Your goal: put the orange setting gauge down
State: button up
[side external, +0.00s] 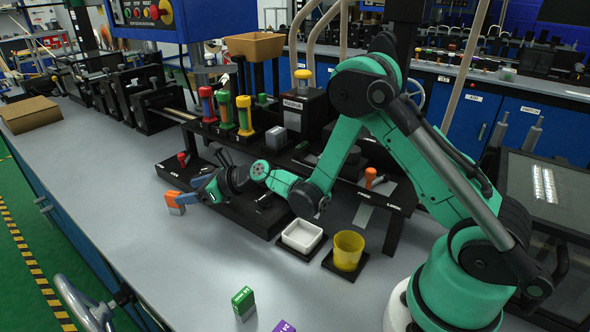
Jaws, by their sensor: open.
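The orange setting gauge (173,202) is a small block with an orange face and a greyish side, near the left front of the black machine base. It appears to be at the bench surface, though a small gap under it cannot be ruled out. My gripper (184,199) reaches in from the right, low over the bench, with its fingertips at the gauge. The jaws are open; whether a finger still touches the gauge cannot be told from this angle. The gripper hides part of the gauge's right side.
A green block (243,302) and a purple block (284,327) are at the front. A white tray (301,237) and yellow cup (348,250) sit on black pads. The grey bench (130,215) is clear to the left.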

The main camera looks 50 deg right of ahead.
aim_at(176, 194)
jog(key=shift+x, duration=2.35)
grip_shut()
